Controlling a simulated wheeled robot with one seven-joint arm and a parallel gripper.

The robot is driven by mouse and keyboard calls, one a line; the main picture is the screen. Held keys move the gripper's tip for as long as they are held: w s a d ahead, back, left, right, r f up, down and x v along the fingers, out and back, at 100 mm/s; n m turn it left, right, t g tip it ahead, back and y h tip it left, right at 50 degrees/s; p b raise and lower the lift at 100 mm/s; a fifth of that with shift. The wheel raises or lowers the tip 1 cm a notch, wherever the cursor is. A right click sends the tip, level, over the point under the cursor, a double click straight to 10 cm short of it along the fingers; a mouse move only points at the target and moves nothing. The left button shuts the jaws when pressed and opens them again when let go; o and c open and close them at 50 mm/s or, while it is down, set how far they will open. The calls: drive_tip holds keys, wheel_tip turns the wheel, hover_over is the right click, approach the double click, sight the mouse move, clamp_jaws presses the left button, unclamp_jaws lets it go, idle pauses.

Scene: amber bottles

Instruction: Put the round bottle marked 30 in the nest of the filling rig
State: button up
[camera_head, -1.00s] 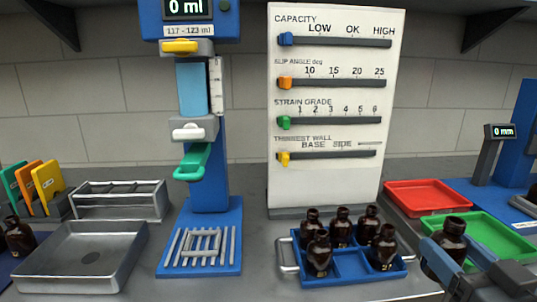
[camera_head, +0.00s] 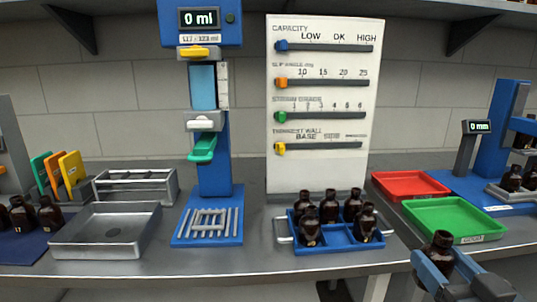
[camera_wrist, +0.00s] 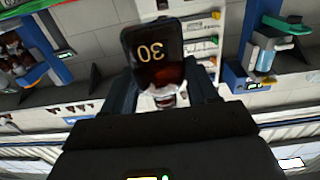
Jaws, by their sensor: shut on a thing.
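The round bottle marked 30 (camera_wrist: 155,55) is dark amber, and its number reads upside down in the wrist view. My gripper (camera_wrist: 165,88) is shut on it. In the head view my gripper (camera_head: 437,262) holds the bottle (camera_head: 438,250) at the lower right, in front of the bench edge, with the bottle's lower part hidden. The filling rig (camera_head: 213,130) is a blue stand with a 0 ml display. Its nest (camera_head: 209,219) is a small grey square frame on the slatted blue base. The nest is empty, well to the left of my gripper.
A blue tray (camera_head: 338,247) with several amber bottles stands between rig and gripper. Green (camera_head: 447,219) and red (camera_head: 410,185) trays lie at the right. A steel basin (camera_head: 107,247) and wire rack (camera_head: 135,186) stand left of the rig. A slider board (camera_head: 318,178) stands behind the blue tray.

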drive_tip(key=w+a+f, duration=0.2)
drive_tip(key=f, duration=0.7)
drive_tip(key=w+a+f, duration=0.1)
drive_tip(key=w+f, duration=0.1)
drive_tip(key=f, duration=0.7)
drive_tip(key=s+a+f, duration=0.2)
drive_tip(key=f, duration=0.4)
drive_tip(key=s+a+f, duration=0.2)
drive_tip(key=a+f, duration=0.1)
drive_tip(key=f, duration=0.4)
drive_tip(key=shift+s+f, duration=0.25)
drive_tip(key=shift+s, duration=0.1)
drive_tip(key=shift+w+a, duration=0.1)
drive_tip(key=shift+a, duration=0.05)
